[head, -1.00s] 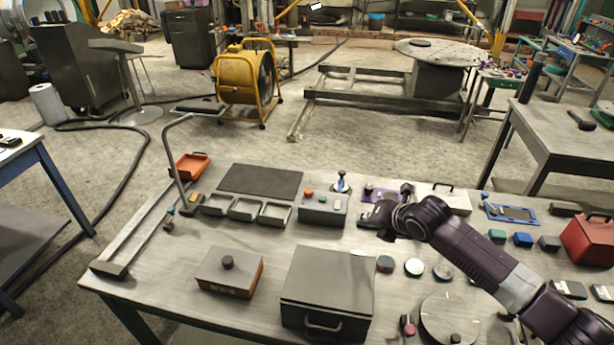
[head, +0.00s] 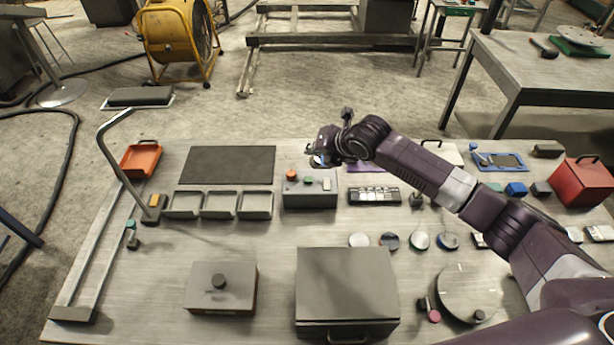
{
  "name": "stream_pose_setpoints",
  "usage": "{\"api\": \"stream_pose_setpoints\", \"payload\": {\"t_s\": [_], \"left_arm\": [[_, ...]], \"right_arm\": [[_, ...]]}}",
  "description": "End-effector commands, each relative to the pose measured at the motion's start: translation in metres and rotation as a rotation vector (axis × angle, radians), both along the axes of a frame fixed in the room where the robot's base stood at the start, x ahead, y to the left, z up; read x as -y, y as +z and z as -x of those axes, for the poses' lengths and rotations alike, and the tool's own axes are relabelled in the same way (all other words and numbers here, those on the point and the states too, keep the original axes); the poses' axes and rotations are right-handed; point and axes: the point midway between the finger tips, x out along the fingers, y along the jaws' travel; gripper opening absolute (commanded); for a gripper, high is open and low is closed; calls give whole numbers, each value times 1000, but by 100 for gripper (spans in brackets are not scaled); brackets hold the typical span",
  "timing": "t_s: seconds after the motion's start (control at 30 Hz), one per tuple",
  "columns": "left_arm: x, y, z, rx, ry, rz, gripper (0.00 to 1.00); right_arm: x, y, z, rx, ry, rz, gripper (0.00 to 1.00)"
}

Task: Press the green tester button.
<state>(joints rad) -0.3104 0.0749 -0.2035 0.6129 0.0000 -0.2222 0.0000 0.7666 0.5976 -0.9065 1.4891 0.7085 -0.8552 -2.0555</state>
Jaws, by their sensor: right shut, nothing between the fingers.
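The tester is a grey box (head: 310,198) at the back middle of the table. Its top carries a small green button (head: 308,181), a red-orange knob (head: 291,175) on the left and a pale switch (head: 327,184) on the right. My right gripper (head: 316,158) is shut and empty. It appears just behind and above the tester's back edge, apart from the green button, which is fully visible. Its fingertips are small and dark, and their height above the box is hard to tell. My left gripper is out of view.
Three grey trays (head: 202,216) and a dark mat (head: 228,165) lie left of the tester. A dark keypad-like block (head: 374,195) lies to its right. A large grey box (head: 347,285) stands in front. Bare tabletop lies between.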

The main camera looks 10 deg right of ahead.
Motion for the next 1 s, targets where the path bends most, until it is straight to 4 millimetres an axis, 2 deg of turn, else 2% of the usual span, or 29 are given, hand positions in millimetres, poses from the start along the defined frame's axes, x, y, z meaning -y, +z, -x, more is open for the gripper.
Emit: {"api": "stream_pose_setpoints", "payload": {"t_s": [0.2, 0.37, 0.5, 0.73, 1.0], "left_arm": [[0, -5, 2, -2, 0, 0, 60], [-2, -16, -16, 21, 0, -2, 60], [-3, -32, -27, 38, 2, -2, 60], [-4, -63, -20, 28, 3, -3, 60], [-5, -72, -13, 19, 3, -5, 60]], "right_arm": [[0, -5, 0, 0, 0, 0, 0], [0, -19, 0, -1, 0, -1, 0], [0, -37, 0, 0, -1, -1, 0], [-1, -71, 0, 0, 0, 0, 0], [0, -88, -1, 1, 0, -1, 0]]}}
